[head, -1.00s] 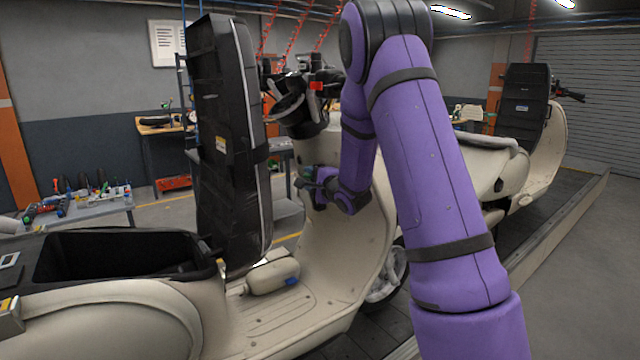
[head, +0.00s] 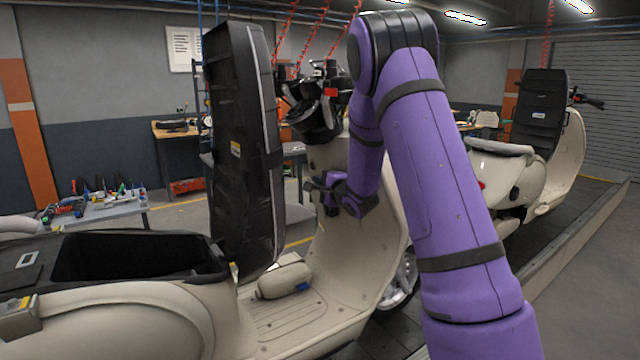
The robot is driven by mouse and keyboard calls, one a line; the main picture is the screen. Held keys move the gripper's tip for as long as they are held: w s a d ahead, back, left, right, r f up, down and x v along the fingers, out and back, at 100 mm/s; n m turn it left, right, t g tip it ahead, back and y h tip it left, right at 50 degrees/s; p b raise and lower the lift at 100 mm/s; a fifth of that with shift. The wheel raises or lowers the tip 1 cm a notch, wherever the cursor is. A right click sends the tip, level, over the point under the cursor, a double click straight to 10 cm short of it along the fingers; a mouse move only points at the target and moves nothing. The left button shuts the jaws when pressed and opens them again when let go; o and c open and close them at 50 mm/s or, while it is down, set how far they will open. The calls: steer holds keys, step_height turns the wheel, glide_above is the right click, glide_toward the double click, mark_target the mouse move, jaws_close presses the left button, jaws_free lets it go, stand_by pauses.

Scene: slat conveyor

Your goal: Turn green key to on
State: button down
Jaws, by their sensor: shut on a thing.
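The cream scooter (head: 345,262) stands in front of me on the conveyor. My gripper (head: 313,185) reaches in behind its handlebar column and is at the inner face of the front shield, below the handlebar (head: 318,105). The gripper is small in this view, and its fingers are shut on the green key at the shield. The key itself is mostly hidden by the fingers and too small for me to tell its turn position.
The raised black seat (head: 238,150) stands upright left of my gripper, over the open storage bin (head: 130,257). A second scooter (head: 505,175) stands behind on the right. A tool table (head: 100,208) is at the far left. The footboard (head: 275,315) is below.

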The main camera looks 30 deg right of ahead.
steer(key=shift+t, duration=1.4)
